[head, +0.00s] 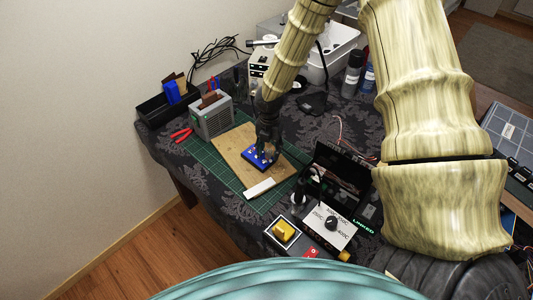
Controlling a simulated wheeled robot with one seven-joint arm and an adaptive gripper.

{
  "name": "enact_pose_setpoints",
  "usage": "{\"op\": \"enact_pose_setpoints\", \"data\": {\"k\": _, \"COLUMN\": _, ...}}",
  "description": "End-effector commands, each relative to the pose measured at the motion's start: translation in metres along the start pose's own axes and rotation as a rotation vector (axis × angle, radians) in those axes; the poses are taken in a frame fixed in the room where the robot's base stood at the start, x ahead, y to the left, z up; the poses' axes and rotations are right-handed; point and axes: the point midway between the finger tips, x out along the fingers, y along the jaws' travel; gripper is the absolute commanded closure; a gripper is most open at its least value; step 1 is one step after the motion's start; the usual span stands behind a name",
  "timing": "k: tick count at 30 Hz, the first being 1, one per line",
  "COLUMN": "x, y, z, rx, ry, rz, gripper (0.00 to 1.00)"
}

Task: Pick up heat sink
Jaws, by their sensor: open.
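My gripper (266,142) hangs from my wood-textured arm, pointing down over a wooden board (231,143). It is open, and its dark fingers are directly above a blue item (259,158) with small pale parts on top. This blue item lies on the board and may be the heat sink, but it is too small to tell. The fingers overlap its back edge in the picture, and I cannot tell whether they touch it. No other piece is clearly a heat sink. My upper arm covers part of the right side.
The board lies on a green cutting mat (200,159). A grey box (212,116) stands to the left, near red pliers (181,134). A white bar (259,188) lies in front. A control panel (331,224) with a knob and an open black case (340,178) are at right.

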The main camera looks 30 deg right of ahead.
Motion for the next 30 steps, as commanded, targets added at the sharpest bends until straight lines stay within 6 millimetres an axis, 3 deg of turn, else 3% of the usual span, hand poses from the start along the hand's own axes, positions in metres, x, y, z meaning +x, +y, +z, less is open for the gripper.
{"op": "enact_pose_setpoints", "data": {"k": 6, "x": 0.013, "y": 0.0, "z": 0.0, "rx": 0.001, "ry": -0.001, "rz": 0.0, "gripper": 0.55}}
{"op": "enact_pose_setpoints", "data": {"k": 14, "x": 0.015, "y": 0.0, "z": 0.0, "rx": 0.0, "ry": -0.001, "rz": 0.001, "gripper": 0.55}}
{"op": "enact_pose_setpoints", "data": {"k": 17, "x": 0.015, "y": 0.0, "z": 0.0, "rx": 0.0, "ry": -0.001, "rz": 0.001, "gripper": 0.68}}
{"op": "enact_pose_setpoints", "data": {"k": 22, "x": 0.015, "y": 0.0, "z": 0.0, "rx": 0.0, "ry": -0.001, "rz": 0.001, "gripper": 0.99}}
{"op": "enact_pose_setpoints", "data": {"k": 30, "x": 0.015, "y": 0.0, "z": 0.0, "rx": 0.001, "ry": -0.001, "rz": 0.001, "gripper": 1.0}}
